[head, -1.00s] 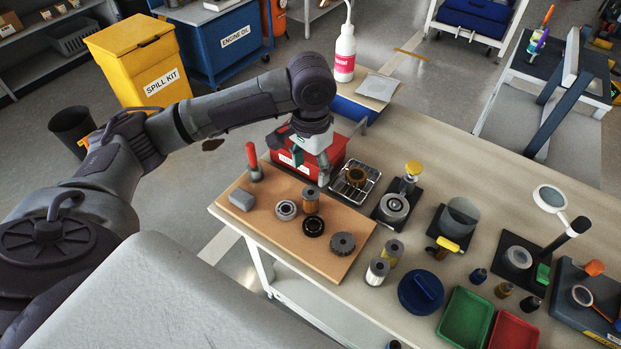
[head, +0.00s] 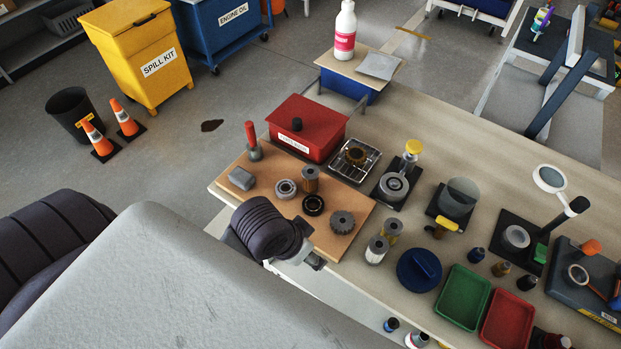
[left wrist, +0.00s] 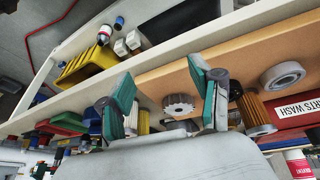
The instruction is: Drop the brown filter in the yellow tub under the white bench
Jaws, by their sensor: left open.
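A brown pleated filter (head: 311,180) stands upright on the wooden board (head: 334,238) on the bench; it also shows in the left wrist view (left wrist: 254,108), beyond the right finger. My left gripper (left wrist: 166,100) is open and empty, at the bench's front edge (head: 316,262). Its fingers frame a grey toothed disc (left wrist: 179,105). My right gripper is not in view.
A red parts wash box (head: 307,127) stands behind. Filters (head: 376,250), a blue lid (head: 419,270) and trays (head: 464,297) stand to the right. Small bottles (left wrist: 105,33) are near the tub.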

